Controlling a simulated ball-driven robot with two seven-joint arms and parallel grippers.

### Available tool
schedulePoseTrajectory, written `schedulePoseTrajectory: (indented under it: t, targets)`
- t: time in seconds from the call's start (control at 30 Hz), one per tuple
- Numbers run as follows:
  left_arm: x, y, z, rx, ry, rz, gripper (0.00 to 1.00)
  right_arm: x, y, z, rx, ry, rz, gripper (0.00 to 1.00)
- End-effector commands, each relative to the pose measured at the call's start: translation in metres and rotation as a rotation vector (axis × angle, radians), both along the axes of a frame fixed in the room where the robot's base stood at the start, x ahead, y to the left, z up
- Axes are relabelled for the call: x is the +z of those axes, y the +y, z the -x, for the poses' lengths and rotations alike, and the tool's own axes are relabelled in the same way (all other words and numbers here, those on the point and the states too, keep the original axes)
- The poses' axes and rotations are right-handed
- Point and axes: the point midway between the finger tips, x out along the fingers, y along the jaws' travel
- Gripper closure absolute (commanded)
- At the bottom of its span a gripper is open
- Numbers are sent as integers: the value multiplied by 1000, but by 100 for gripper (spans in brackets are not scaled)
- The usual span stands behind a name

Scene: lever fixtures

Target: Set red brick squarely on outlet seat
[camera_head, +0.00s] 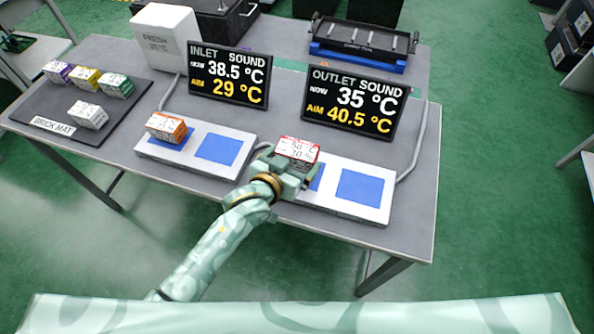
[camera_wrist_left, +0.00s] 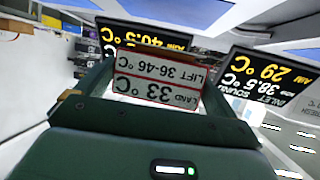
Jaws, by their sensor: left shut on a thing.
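The outlet seat is a white plate with two blue squares; the right square (camera_head: 360,187) is bare, the left is mostly hidden by the brick and gripper. I cannot tell whether the brick touches the plate. In the left wrist view the brick (camera_wrist_left: 158,80) sits between the fingers, its label upside down, reading LIFT 36-46 °C and LAND 33 °C. My right gripper is not in view.
The outlet display (camera_head: 357,101) reads now 35 °C, aim 40.5 °C; the inlet display (camera_head: 229,75) reads 38.5, aim 29. An orange brick (camera_head: 168,127) is on the inlet seat (camera_head: 190,165). The brick mat (camera_head: 55,108) holds several bricks. A white box (camera_head: 164,38) and blue-black tray (camera_head: 362,45) stand behind.

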Motion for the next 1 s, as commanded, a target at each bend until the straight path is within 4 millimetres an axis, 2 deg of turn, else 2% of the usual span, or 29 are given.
schedulePoseTrajectory:
  t: [0.17,0.33,0.7,0.73,0.77,1.0]
  targets:
    - [-12,-11,-1,0,-1,3,61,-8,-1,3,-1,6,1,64]
    - [-41,-10,-1,0,0,2,61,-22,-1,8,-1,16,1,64]
    - [-43,-10,-1,-1,-2,3,61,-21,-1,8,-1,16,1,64]
    - [-44,-10,-1,-1,0,2,4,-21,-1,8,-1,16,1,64]
    - [-44,-10,-1,-1,0,2,0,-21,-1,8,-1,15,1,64]
    - [-42,-10,-1,0,-1,0,0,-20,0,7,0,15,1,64]
